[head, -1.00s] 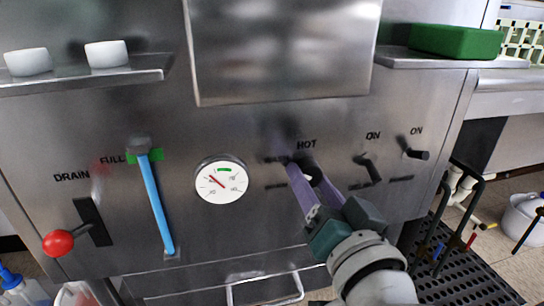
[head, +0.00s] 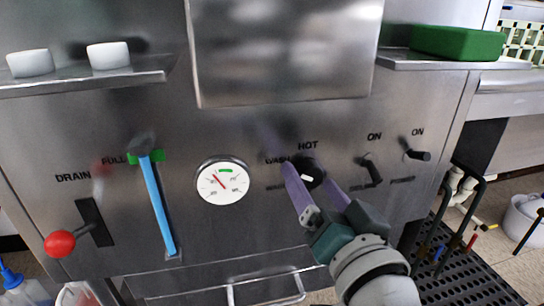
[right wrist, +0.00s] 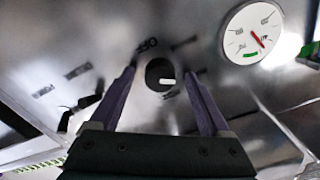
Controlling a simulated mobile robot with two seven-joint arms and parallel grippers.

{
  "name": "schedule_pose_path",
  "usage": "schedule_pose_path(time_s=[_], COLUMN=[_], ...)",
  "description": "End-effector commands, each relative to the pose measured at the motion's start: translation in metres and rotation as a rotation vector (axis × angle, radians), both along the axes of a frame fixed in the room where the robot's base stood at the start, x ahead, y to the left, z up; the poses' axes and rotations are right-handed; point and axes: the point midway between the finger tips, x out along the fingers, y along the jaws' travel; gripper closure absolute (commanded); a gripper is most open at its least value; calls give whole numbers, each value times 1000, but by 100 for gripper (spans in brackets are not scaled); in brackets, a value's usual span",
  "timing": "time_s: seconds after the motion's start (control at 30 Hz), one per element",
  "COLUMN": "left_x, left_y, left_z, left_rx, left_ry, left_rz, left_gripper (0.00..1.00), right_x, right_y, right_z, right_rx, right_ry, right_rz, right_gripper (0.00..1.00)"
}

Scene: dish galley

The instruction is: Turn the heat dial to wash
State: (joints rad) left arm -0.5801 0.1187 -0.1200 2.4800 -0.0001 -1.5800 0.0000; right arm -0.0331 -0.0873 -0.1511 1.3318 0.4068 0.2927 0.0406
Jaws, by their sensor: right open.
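The heat dial (head: 316,172) is a round black knob with a white mark, on the steel front panel under the word HOT. The word WASH is at its upper left. In the head view the white mark sits at the knob's lower left. My right gripper (head: 307,174) is open, its purple fingers on either side of the dial with gaps between. The right wrist view, turned upside down, shows the dial (right wrist: 158,70) between the spread fingertips (right wrist: 160,72), its white mark towards the gauge side. My left gripper is not in view.
Left of the dial are a white round gauge (head: 222,182), a blue lever (head: 161,210) and a red-balled drain lever (head: 60,243). Two ON switches (head: 373,170) (head: 417,155) are close on the right. A shelf with white cups (head: 108,55) and a green block (head: 458,43) are above.

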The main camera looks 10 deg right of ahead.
Motion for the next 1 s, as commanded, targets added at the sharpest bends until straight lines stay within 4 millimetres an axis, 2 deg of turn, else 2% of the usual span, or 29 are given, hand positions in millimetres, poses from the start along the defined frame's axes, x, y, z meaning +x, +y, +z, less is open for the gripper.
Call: schedule_pose_path(time_s=[0.3, 0.5, 0.63, 0.9, 1.0], left_x=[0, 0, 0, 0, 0], left_y=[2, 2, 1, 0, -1], left_z=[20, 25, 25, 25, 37], left_rx=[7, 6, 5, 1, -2], left_ry=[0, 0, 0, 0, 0], left_rz=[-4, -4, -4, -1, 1], left_gripper=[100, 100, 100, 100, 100], right_x=[-59, -88, -95, -96, -95], right_y=[-2, -3, -3, -3, -1], right_z=[1, 0, 0, 0, 11], right_rx=[-1, -2, 0, 0, -10], right_ry=[6, 3, 2, 2, 21], right_rz=[1, 2, 1, 1, 18], right_gripper=[19, 19, 19, 19, 19])
